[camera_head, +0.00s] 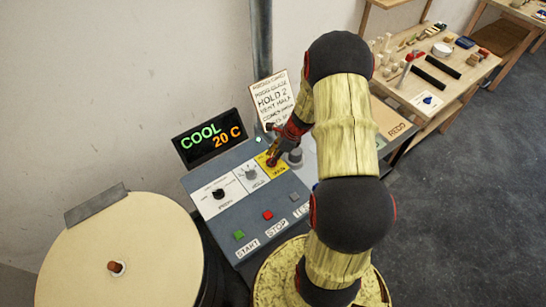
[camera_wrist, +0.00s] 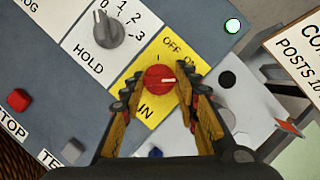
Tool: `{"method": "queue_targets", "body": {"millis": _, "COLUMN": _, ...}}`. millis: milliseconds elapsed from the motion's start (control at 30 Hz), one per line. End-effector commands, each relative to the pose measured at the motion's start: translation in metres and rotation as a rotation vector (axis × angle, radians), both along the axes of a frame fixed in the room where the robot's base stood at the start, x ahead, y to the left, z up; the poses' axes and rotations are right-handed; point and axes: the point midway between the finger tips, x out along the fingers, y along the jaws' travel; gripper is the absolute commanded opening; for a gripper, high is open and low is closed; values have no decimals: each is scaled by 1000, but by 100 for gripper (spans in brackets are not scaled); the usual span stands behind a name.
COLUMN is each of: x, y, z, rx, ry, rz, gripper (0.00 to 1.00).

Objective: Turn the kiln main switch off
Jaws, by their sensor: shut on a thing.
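The kiln main switch is a red round knob (camera_wrist: 158,78) on a yellow plate (camera_wrist: 146,110) marked OFF and ON, with a label partly hidden by a finger. Its white pointer line points right in the wrist view, toward the ON side. My gripper (camera_wrist: 157,86) has a finger on each side of the knob and is shut on it. In the head view my gripper (camera_head: 273,160) reaches down to the yellow plate (camera_head: 266,168) and mostly hides the knob.
The control panel (camera_head: 225,175) carries a HOLD dial (camera_wrist: 107,32), another dial (camera_head: 218,194), and green START (camera_head: 239,235) and red STOP (camera_head: 268,215) buttons. A green lamp (camera_wrist: 233,26) is lit. The display (camera_head: 209,138) reads COOL 20 C. A kiln lid (camera_head: 125,255) lies left.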

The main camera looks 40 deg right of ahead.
Motion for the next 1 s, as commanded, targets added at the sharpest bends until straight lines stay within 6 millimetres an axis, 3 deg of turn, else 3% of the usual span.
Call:
{"method": "queue_targets", "body": {"millis": 367, "x": 0, "y": 0, "z": 0, "rx": 0, "ry": 0, "rz": 0, "gripper": 5}}
{"method": "queue_targets", "body": {"millis": 667, "x": 0, "y": 0, "z": 0, "rx": 0, "ry": 0, "rz": 42, "gripper": 5}}
{"method": "queue_targets", "body": {"millis": 1000, "x": 3, "y": -2, "z": 0, "rx": 0, "ry": 0, "rz": 270, "gripper": 5}}
